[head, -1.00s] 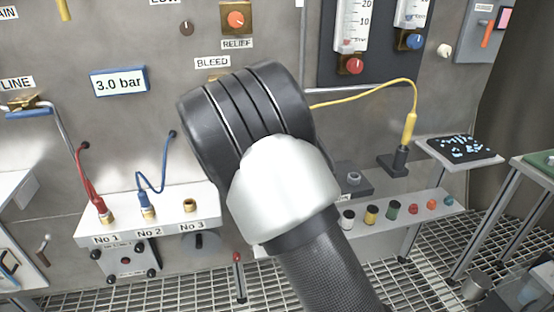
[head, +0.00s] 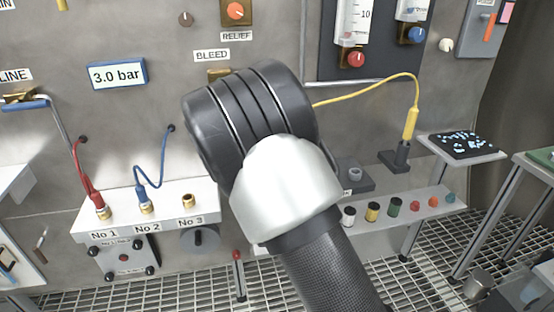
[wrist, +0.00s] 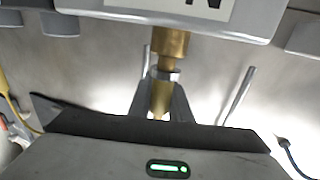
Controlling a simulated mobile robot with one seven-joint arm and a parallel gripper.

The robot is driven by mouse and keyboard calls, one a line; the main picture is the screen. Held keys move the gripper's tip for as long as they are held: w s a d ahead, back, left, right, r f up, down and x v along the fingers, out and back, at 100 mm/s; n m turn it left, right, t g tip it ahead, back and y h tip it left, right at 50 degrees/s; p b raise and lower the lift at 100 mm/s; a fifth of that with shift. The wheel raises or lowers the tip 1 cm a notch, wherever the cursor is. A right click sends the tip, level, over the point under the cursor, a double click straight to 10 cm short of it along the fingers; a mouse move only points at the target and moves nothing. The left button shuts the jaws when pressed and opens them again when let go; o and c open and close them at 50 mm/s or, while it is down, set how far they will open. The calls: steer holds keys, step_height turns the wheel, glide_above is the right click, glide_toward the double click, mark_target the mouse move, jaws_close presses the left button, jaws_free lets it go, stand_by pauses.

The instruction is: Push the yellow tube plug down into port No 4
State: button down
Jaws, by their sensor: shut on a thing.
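The yellow tube plug (head: 410,122) stands upright in a black holder (head: 395,160) at the right in the head view. Its yellow tube runs left behind my arm. Port No 4 and my gripper are hidden behind my arm in the head view. In the wrist view my gripper (wrist: 160,112) is shut on a brass-coloured piece (wrist: 161,97). This piece has a silver ring and lines up with a brass fitting (wrist: 173,44) on the white block (wrist: 120,8). I cannot tell whether the piece and fitting are joined. Only an "N" shows of the label there.
The white port block (head: 120,218) carries the red plug (head: 97,200) at No 1, the blue plug (head: 144,195) at No 2 and an empty brass port No 3 (head: 187,201). A shelf with several coloured caps (head: 394,207) lies right of my arm. Grating covers the floor.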

steer(key=shift+f, duration=0.65)
steer(key=c, duration=1.6)
jaws_free()
steer(key=shift+o, duration=0.2)
steer(key=s+p, duration=0.6)
steer(key=s, duration=1.1)
steer(key=shift+s+d, duration=0.15)
steer(key=shift+s, duration=0.05)
steer(key=shift+w, duration=0.1)
